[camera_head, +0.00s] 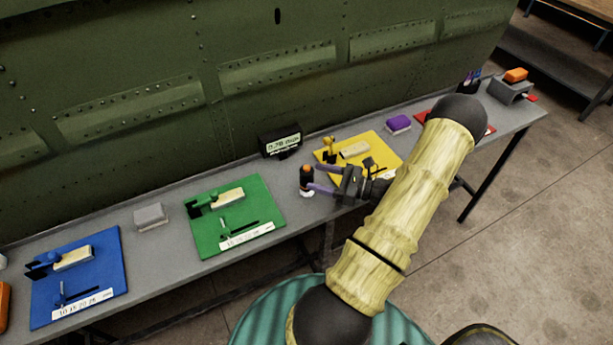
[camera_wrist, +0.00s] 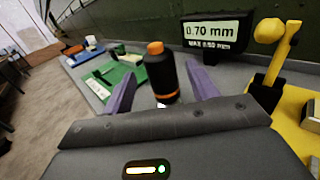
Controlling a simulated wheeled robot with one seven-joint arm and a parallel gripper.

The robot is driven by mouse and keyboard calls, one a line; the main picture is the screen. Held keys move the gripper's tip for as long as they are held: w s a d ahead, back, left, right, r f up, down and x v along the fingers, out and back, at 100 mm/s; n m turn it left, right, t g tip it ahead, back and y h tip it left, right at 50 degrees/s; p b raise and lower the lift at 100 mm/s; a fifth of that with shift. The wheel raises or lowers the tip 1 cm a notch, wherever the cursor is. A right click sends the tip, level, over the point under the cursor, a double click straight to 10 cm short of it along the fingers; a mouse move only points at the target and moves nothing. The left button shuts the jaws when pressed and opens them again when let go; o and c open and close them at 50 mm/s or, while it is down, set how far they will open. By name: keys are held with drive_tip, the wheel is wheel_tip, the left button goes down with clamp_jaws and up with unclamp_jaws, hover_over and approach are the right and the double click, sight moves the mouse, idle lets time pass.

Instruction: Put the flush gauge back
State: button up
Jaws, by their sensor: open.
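A black cylinder with an orange top and orange band, which looks like the flush gauge (camera_head: 307,182), stands upright on the bench between the green and yellow boards, with something white at its foot. My gripper (camera_head: 313,177) is open and level, reaching in from the right with its purple fingers pointing at the cylinder. In the wrist view the cylinder (camera_wrist: 161,76) shows between the two spread fingers (camera_wrist: 160,82). I cannot tell whether either finger touches it. A black readout (camera_head: 281,140) stands behind; in the wrist view the readout (camera_wrist: 216,34) says 0.70 mm, MAX 0.50 mm.
The grey bench (camera_head: 172,253) runs along a green riveted fuselage panel (camera_head: 130,70). A blue board (camera_head: 112,262), a green board (camera_head: 268,203) and a yellow board (camera_head: 388,147) hold tools. A grey block (camera_head: 151,216) and a purple block (camera_head: 398,123) lie between boards.

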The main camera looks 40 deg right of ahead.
drive_tip(key=b+v, duration=0.1)
drive_tip(key=v, duration=0.5)
idle(0.5)
